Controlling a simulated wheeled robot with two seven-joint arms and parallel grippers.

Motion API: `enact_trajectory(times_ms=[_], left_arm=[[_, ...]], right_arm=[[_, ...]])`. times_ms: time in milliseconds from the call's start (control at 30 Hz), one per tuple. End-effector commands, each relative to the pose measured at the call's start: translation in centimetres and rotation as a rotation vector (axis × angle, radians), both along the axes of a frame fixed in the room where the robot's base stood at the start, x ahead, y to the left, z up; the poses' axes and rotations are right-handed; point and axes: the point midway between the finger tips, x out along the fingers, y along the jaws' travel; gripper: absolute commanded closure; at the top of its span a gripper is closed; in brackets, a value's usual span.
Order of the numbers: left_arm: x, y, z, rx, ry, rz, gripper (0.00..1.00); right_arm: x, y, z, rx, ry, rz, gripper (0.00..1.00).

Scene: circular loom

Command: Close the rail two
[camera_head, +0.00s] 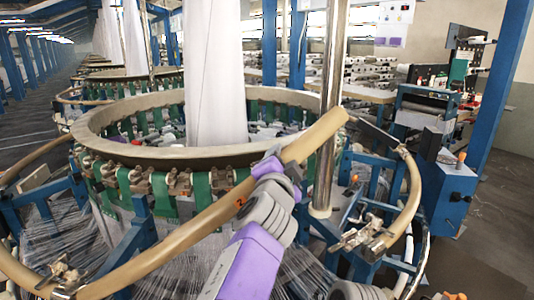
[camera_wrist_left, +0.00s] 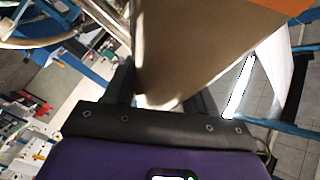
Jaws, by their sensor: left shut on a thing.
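Rail two (camera_head: 190,238) is a long tan curved bar with an orange "2" mark, running from the lower left up to a free end in front of the metal pole. My left gripper (camera_head: 268,165), purple and grey, is shut on this rail to the right of the mark. In the left wrist view, the rail (camera_wrist_left: 205,45) fills the upper middle, between the dark fingers of the left gripper (camera_wrist_left: 163,100). The rail's free end is apart from the dark end piece of another tan rail (camera_head: 412,190) at the right. My right gripper is not in view.
The round loom ring (camera_head: 100,142) with green straps lies behind the rail. A metal pole (camera_head: 327,150) stands close behind the rail's free end. Blue frame parts (camera_head: 370,205) and a blue machine box (camera_head: 447,190) are at the right. Open floor (camera_head: 490,250) lies at the lower right.

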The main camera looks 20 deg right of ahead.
Motion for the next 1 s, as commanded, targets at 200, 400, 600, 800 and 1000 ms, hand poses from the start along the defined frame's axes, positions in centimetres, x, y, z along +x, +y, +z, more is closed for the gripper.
enact_trajectory(times_ms=[200,400,600,800,1000], left_arm=[[-0.9,-1.8,-3.0,0.055,-0.024,-0.002,0.99],[-1.2,-2.5,-4.3,0.078,-0.036,-0.001,0.99],[-1.3,-2.7,-4.6,0.082,-0.04,-0.002,0.99],[-1.3,-2.7,-4.6,0.082,-0.04,-0.002,0.99],[-1.2,-2.7,-4.6,0.082,-0.04,-0.001,0.25]], right_arm=[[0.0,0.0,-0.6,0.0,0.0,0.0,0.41],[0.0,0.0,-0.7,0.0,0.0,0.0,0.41],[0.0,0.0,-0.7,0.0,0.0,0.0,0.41],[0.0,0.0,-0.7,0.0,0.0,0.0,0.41],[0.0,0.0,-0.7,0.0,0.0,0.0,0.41]])
